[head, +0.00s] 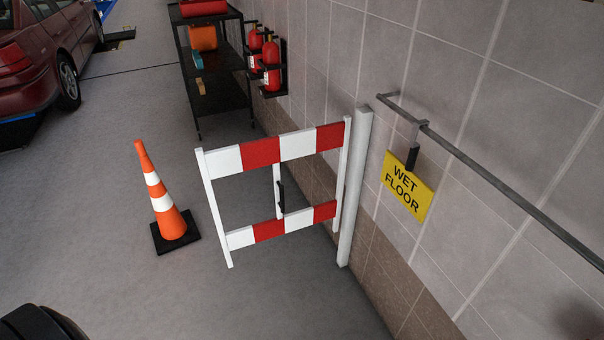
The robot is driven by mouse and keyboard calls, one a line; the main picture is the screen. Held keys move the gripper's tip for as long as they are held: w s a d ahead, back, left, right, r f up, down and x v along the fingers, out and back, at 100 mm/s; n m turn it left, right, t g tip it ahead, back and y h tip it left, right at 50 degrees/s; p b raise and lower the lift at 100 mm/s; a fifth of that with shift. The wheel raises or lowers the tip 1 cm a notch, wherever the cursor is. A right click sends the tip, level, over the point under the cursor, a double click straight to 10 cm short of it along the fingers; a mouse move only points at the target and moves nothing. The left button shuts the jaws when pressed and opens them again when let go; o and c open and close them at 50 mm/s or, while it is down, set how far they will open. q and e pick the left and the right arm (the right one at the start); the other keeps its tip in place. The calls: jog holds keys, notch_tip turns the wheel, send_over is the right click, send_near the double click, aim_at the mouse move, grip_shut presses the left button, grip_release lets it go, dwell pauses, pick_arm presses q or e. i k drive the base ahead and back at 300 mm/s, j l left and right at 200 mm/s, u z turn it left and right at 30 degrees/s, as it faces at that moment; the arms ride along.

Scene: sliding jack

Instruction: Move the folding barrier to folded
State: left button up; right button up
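The folding barrier (262,150) stands out from the right wall into the room. It has a white frame with red and white striped boards at top and bottom. Its right side is beside a pale upright post (354,190) near the wall. A white upright bar (278,180) in its middle carries a black handle (281,197). The barrier's left end stands free over the grey floor. Neither of my grippers can be made out in the head view, and nothing is touching the barrier.
An orange and white cone (161,195) on a black base stands left of the barrier. Behind are a black shelf cart (222,95) and red fire extinguishers (271,62). A yellow wet floor sign (405,187) hangs from the wall rail (500,196). Floor in front is clear.

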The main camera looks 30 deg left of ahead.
aim_at(218, 164)
jog(key=u, duration=0.95)
